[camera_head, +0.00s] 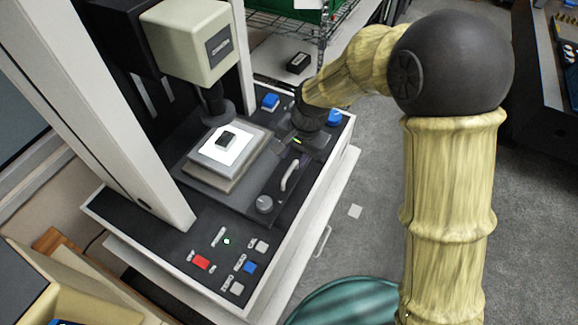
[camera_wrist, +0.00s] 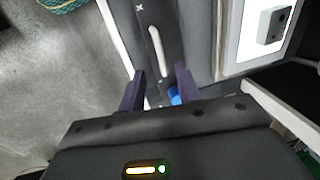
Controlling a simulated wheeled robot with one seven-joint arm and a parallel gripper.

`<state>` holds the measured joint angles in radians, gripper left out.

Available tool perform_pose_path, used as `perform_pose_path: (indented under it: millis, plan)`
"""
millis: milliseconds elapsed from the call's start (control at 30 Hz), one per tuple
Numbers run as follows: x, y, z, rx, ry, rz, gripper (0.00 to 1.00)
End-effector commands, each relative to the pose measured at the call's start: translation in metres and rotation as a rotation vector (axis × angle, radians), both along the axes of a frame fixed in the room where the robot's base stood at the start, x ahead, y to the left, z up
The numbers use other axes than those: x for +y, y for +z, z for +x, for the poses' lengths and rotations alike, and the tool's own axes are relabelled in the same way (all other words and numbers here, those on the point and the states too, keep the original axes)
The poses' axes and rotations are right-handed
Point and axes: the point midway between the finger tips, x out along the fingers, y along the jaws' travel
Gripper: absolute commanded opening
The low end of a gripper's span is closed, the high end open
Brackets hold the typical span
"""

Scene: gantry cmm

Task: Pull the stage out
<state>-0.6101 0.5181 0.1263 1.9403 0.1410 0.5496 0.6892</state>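The stage (camera_head: 213,173) is a grey plate on the dark machine bed, with a white pad (camera_head: 207,151) and a small dark block (camera_head: 226,140) on it. A pale bar handle (camera_head: 290,176) stands on the dark strip in front of the stage; it also shows in the wrist view (camera_wrist: 158,48). My gripper (camera_wrist: 161,83) is open and empty, its two dark fingers spread apart. The handle lies ahead of the fingertips, roughly in line with the gap, and not between them. In the head view my gripper is beyond the handle's far end, its fingertips hard to make out.
A grey knob (camera_head: 264,204) sits near the handle's near end. Blue caps (camera_head: 271,102) stand at the bed's far side. The probe head (camera_head: 193,42) hangs over the stage. Buttons, including a red one (camera_head: 201,262), line the near panel. Open floor (camera_head: 350,185) lies to the right.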

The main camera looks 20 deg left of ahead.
Motion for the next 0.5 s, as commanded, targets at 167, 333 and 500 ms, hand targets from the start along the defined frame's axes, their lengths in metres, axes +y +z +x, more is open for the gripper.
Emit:
perform_pose_path:
  millis: [167, 333, 500]
  plan:
    - [0.005, -0.029, 0.001, 0.003, -0.003, -0.002, 0.33]
    - [0.009, -0.055, 0.002, 0.002, -0.004, -0.002, 0.33]
    - [0.014, -0.071, 0.001, 0.001, 0.000, -0.001, 0.33]
